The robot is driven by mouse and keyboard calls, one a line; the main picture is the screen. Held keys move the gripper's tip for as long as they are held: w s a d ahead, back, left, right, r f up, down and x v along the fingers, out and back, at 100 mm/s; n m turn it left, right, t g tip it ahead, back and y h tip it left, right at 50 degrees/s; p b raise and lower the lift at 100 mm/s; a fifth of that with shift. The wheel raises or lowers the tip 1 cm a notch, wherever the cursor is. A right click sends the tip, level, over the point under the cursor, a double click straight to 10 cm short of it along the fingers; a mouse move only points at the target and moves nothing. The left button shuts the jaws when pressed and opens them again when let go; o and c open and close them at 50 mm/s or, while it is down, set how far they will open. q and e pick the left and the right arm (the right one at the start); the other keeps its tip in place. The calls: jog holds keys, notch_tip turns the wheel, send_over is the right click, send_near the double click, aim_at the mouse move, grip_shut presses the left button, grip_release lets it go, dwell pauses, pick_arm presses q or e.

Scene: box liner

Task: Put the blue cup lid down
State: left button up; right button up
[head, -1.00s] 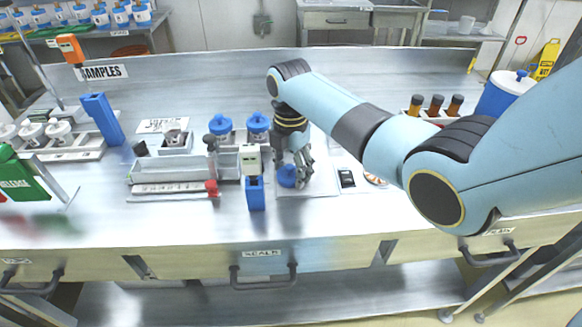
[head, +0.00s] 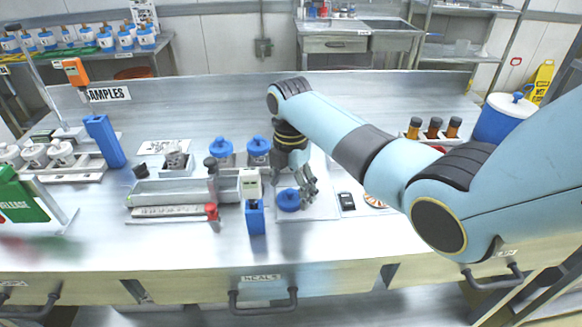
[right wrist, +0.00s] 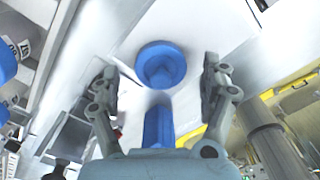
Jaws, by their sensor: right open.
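The blue cup lid (head: 289,200) lies on a pale flat mat (head: 320,207) on the steel bench, near the middle of the head view. In the right wrist view the lid (right wrist: 161,62) shows as a round blue disc with a raised middle, between and beyond the fingertips. My right gripper (head: 302,188) is just above and beside the lid in the head view. In the right wrist view the gripper (right wrist: 161,72) has its fingers spread wide, with visible gaps to the lid on both sides. My left gripper is not in view.
A blue holder (head: 255,218) stands just left of the mat. A small black device (head: 346,201) lies right of the lid. Bare bench lies in front of the mat.

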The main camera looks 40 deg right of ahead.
aim_at(291, 189)
notch_tip(291, 189, up, 11)
jog(key=shift+f, duration=0.2)
dwell(0.5)
